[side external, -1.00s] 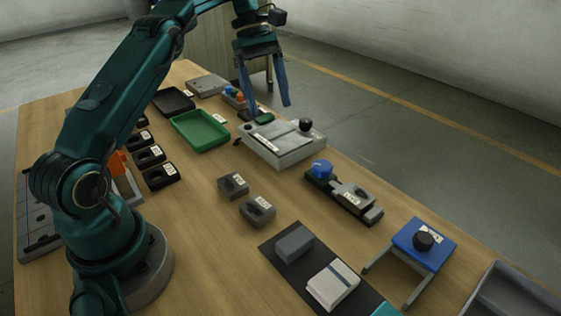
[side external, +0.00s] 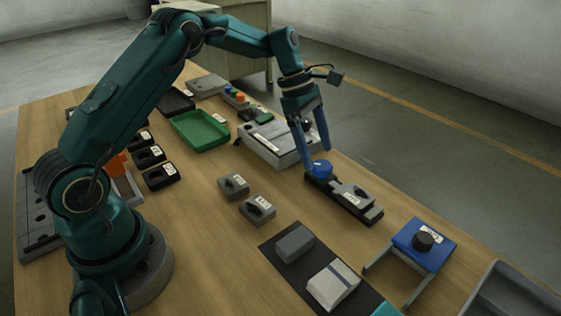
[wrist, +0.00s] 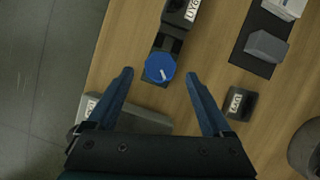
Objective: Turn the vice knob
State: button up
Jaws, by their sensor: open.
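The vice (side external: 352,198) is a dark base with grey jaws and a white label, lying on the wooden table. Its round blue knob (side external: 322,169) sits at the vice's far left end; in the wrist view the knob (wrist: 160,68) shows a white pointer line. My gripper (side external: 317,158) is open with blue fingers and is empty. In the side view the fingers hang above and around the knob. In the wrist view the knob lies just beyond the fingertips, between their lines. Whether a finger touches it cannot be told.
A grey fixture with a black knob (side external: 275,146) stands close behind my fingers. A blue stand with a black knob (side external: 423,240) is to the right. Small labelled grey blocks (side external: 257,209) lie nearer the front. Bare table lies left of the vice.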

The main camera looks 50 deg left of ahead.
jog(key=shift+x, duration=1.2)
jog(key=shift+c, duration=0.3)
grip_shut()
jog(key=shift+w+m+g, duration=0.15)
jog(key=shift+m+g, duration=0.2)
jog(key=shift+m, duration=0.6)
jog(key=shift+w+m+g, duration=0.2)
jog(key=shift+m+g, duration=0.15)
jog(key=shift+m, duration=1.1)
jog(key=shift+s, duration=0.1)
jog(key=shift+o, duration=0.3)
grip_release()
